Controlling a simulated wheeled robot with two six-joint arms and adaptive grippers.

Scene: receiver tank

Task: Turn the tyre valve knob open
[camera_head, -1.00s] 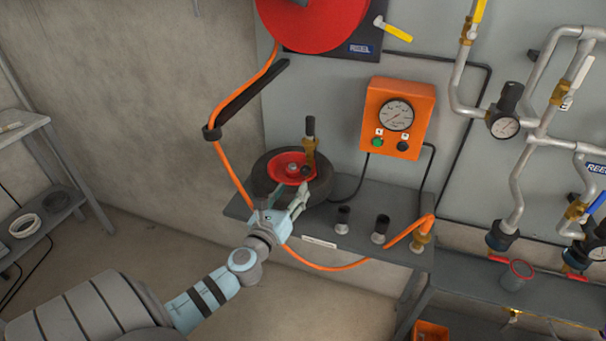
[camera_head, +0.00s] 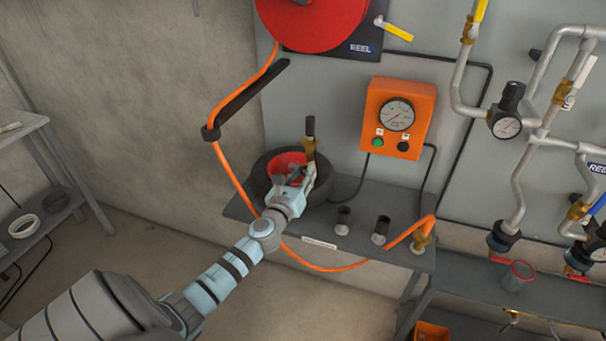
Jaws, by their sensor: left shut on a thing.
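A small black tyre (camera_head: 260,174) with a red hub (camera_head: 282,163) lies on the grey shelf (camera_head: 355,212). A brass fitting with a black upright top (camera_head: 310,128) stands at the tyre's right side. I take this to be the tyre valve. My left gripper (camera_head: 303,176) reaches over the tyre from the front left, with its fingers at the lower part of the brass fitting. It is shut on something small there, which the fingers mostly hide. The knob itself cannot be made out clearly. My right gripper is not in view.
An orange gauge box (camera_head: 398,118) hangs on the wall behind the shelf. Two short black-topped fittings (camera_head: 382,229) stand right of the tyre. An orange hose (camera_head: 228,170) loops down past the shelf's left front. Pipes and valves fill the right wall.

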